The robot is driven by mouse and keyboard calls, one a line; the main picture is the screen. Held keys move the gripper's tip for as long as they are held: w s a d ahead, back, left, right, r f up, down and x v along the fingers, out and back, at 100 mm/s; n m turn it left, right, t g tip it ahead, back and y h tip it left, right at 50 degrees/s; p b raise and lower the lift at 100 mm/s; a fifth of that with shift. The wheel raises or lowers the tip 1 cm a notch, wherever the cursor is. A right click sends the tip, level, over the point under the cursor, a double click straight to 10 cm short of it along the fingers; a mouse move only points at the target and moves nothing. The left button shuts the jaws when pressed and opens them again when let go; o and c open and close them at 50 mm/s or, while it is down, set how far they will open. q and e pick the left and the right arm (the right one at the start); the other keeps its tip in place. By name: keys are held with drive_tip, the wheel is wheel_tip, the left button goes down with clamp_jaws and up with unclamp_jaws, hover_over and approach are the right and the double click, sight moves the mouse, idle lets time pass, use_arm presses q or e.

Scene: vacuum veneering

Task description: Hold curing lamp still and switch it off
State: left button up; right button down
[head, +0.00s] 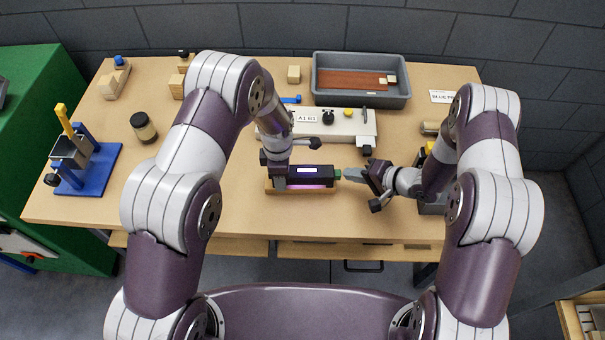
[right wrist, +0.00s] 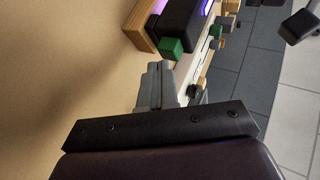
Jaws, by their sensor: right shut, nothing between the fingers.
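The curing lamp (head: 311,176) is a black bar with a lit violet-white window. It lies in a wooden cradle (head: 305,188) near the middle of the table. A green switch button (head: 338,174) sticks out of its right end; it also shows in the right wrist view (right wrist: 171,47). My left gripper (head: 281,180) is at the lamp's left part from above; its fingers are partly hidden, so I cannot tell whether it grips. My right gripper (head: 350,175) is shut and empty, its fingertips pointing at the green button with a small gap between.
Behind the lamp stands a white panel unit (head: 340,124) with knobs. A grey tray (head: 361,99) holding a brown sheet is at the back. A jar (head: 143,127) and a blue-based press (head: 85,168) are at the left. The table front beside the cradle is clear.

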drive_tip(key=shift+a, duration=0.25)
drive_tip(key=shift+d, duration=1)
drive_tip(key=shift+w+d, duration=0.2)
drive_tip(key=shift+d, duration=2.8)
use_arm(q)
drive_tip(key=o, duration=1.2)
drive_tip(key=shift+c, duration=0.2)
